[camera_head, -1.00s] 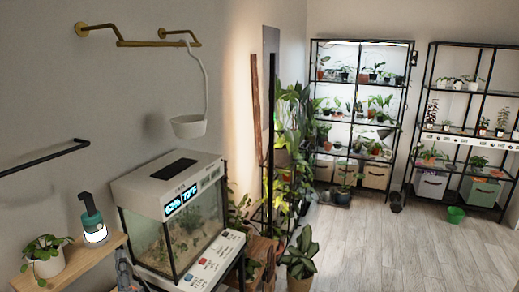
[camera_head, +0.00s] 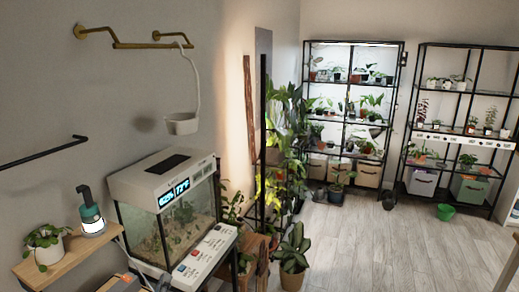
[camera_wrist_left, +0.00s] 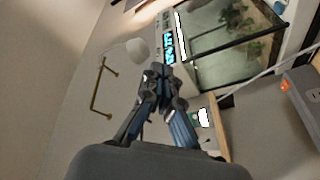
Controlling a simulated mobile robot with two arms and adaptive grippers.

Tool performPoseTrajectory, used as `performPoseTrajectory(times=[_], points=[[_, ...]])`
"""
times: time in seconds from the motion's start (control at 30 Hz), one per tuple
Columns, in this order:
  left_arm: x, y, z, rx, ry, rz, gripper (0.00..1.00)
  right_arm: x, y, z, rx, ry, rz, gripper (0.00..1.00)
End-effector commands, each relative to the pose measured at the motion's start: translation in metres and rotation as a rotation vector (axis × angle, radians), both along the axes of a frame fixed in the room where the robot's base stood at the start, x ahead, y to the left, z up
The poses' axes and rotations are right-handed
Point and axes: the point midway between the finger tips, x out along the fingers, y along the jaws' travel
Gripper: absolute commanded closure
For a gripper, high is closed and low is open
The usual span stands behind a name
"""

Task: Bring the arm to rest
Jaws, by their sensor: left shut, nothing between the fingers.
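My left gripper (camera_head: 163,283) shows only as a small dark part at the bottom edge of the head view, in front of the terrarium (camera_head: 150,229) and right of the wooden wall shelf (camera_head: 77,255). In the left wrist view my left gripper (camera_wrist_left: 158,76) has its two fingers together, with nothing between them. The terrarium's blue display (camera_wrist_left: 168,48) lies beyond the fingertips in that view. Most of the left arm is hidden in the head view. My right gripper is in neither view.
A potted plant (camera_head: 47,252) and a teal-topped bottle (camera_head: 91,213) stand on the wall shelf. A white hanging pot (camera_head: 182,124) hangs from a brass rail (camera_head: 150,45). A black bar (camera_head: 40,151) sticks out at left.

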Motion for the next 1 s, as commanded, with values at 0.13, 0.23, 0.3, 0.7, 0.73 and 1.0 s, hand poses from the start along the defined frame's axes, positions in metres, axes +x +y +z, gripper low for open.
performPoseTrajectory(times=[0.13,0.23,0.3,0.7,0.73,1.0], points=[[-0.034,-0.042,-0.037,0.195,0.199,-0.153,1.00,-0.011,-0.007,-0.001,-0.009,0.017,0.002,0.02],[-0.074,-0.065,-0.074,0.366,0.388,-0.268,1.00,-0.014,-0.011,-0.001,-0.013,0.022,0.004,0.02],[-0.107,-0.072,-0.097,0.482,0.524,-0.333,1.00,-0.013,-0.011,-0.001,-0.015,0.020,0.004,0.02],[-0.243,-0.049,-0.149,0.812,1.033,-0.485,1.00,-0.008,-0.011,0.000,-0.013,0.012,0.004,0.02],[-0.250,-0.047,-0.150,0.824,1.061,-0.490,1.00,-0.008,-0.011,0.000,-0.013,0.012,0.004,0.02],[-0.309,-0.024,-0.157,0.911,1.279,-0.520,1.00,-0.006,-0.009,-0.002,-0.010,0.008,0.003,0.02]])
